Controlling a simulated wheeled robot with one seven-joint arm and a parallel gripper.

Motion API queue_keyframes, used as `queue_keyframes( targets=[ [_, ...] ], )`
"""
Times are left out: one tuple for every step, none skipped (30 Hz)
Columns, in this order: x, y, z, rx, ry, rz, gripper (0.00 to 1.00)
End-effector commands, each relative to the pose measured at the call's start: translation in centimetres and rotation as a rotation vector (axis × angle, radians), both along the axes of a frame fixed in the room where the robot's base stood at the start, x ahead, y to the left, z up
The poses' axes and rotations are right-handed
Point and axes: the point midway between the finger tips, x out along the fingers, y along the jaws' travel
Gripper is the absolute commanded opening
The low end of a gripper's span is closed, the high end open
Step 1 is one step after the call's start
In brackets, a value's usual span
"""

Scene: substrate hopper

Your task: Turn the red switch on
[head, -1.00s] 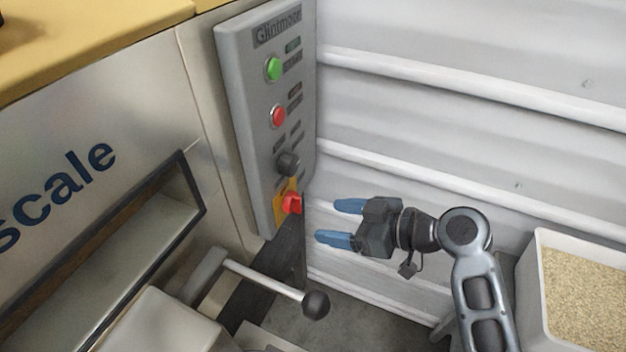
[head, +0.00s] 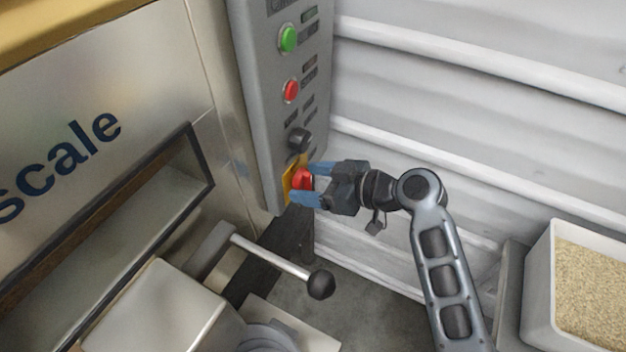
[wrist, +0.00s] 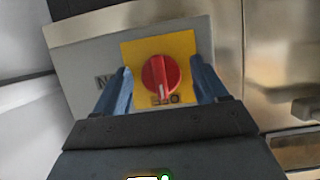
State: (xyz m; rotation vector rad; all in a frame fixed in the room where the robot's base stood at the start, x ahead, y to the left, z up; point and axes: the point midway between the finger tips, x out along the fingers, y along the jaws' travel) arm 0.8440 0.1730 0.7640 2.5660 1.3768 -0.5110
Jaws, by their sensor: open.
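The red switch (head: 303,180) is a rotary knob on a yellow plate, low on the grey control panel (head: 262,110). In the wrist view the red switch (wrist: 160,75) shows a pale pointer line toward the bottom of the picture, over partly hidden lettering on the yellow plate (wrist: 188,44). My gripper (head: 308,184) is open, with its blue fingers on either side of the switch. In the wrist view the gripper (wrist: 161,84) has a gap between each finger and the knob. I cannot tell whether the fingertips touch the plate.
A black knob (head: 299,139), a red button (head: 290,90) and a green button (head: 288,39) sit above the switch. A lever with a black ball (head: 320,284) sticks out below. A white bin of grain (head: 540,290) stands at the right.

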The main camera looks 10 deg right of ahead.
Motion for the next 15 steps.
queue_keyframes(
  targets=[
    [0.0,0.0,0.0,0.0,0.0,0.0,0.72],
    [-0.01,-0.01,0.0,0.0,0.0,0.0,0.72],
    [-0.01,-0.01,0.0,0.0,0.0,0.0,0.72],
    [-0.01,-0.02,0.01,0.0,0.0,0.0,0.7],
    [-0.01,-0.02,0.01,0.0,0.0,0.0,0.68],
    [-0.02,-0.02,0.01,0.0,0.0,0.0,0.64],
    [-0.02,-0.02,0.01,0.0,0.0,0.0,0.61],
    [-0.02,-0.02,0.01,0.0,0.0,0.0,0.58],
    [-0.02,-0.03,0.02,0.0,0.0,0.0,0.54],
    [-0.02,-0.03,0.02,0.0,0.0,0.0,0.51],
    [-0.02,-0.03,0.02,0.0,0.0,0.0,0.48],
    [-0.02,-0.03,0.01,0.0,0.0,0.0,0.45],
    [-0.03,-0.03,0.01,0.0,0.0,0.0,0.42],
    [-0.03,-0.03,0.01,0.0,0.0,0.0,0.39],
    [-0.04,-0.04,0.01,0.0,0.0,0.0,0.35]
  ],
)
